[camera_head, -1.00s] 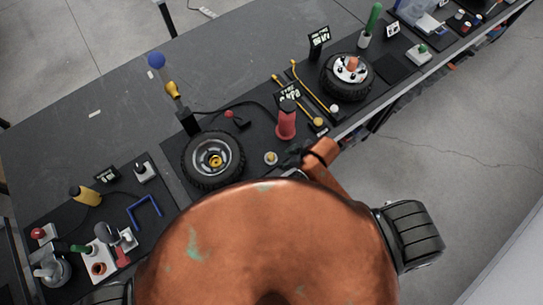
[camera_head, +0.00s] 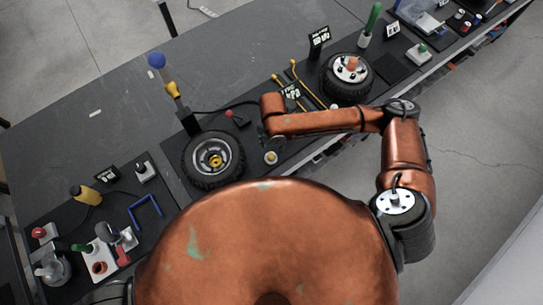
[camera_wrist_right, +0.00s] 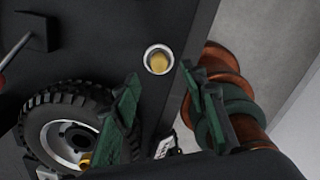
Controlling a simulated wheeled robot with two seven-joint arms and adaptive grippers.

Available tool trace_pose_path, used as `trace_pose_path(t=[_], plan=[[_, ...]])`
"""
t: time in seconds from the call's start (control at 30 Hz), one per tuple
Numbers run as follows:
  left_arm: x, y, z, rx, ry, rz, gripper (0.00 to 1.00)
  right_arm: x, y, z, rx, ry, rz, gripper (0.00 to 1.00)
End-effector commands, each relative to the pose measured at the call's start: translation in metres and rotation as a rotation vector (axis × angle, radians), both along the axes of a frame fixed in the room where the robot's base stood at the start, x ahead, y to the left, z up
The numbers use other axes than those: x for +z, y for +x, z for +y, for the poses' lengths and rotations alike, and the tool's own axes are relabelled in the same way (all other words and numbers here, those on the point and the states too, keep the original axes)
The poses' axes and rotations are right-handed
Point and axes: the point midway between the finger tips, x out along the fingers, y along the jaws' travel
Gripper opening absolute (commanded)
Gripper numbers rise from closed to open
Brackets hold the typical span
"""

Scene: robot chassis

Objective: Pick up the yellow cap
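A small yellow cap (camera_wrist_right: 158,61) sits in a pale round ring on the dark table mat, near the top of the right wrist view. In the head view it is a small pale spot (camera_head: 271,158) right of the wheel. Another yellow piece (camera_head: 215,161) is at the hub of that wheel. My right gripper (camera_head: 268,138) is over the mat beside the ringed cap, partly hidden by its own wrist. In the wrist view its dark green fingers (camera_wrist_right: 162,85) are spread apart and empty, with the cap ahead of the gap. My left gripper is not in view.
A black-tyred wheel (camera_head: 213,159) lies left of the cap and close by the left finger in the wrist view. A second wheel (camera_head: 346,77) lies farther right. Yellow-handled tools (camera_head: 309,84) lie between. The table's front edge is close to the cap, with floor beyond.

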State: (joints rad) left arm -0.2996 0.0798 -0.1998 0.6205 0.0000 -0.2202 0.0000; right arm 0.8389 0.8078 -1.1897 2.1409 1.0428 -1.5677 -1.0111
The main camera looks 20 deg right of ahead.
Motion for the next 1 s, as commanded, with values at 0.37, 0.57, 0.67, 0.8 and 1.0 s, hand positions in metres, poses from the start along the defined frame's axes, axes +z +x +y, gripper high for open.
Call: trace_pose_path(t=[0.37,0.57,0.67,0.8,1.0], plan=[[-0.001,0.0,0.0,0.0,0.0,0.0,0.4,-0.04,-0.001,0.002,0.003,-0.004,0.005,0.4],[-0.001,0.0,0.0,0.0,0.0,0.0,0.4,-0.068,-0.001,0.005,0.002,-0.004,0.003,0.4],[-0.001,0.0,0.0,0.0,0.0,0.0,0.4,-0.075,0.0,0.005,0.004,-0.004,0.0,0.4],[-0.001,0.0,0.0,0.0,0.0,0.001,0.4,-0.076,0.0,0.005,0.004,-0.003,0.0,0.4],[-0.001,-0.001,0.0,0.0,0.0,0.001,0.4,-0.076,0.0,0.005,0.004,-0.003,0.0,0.34]])
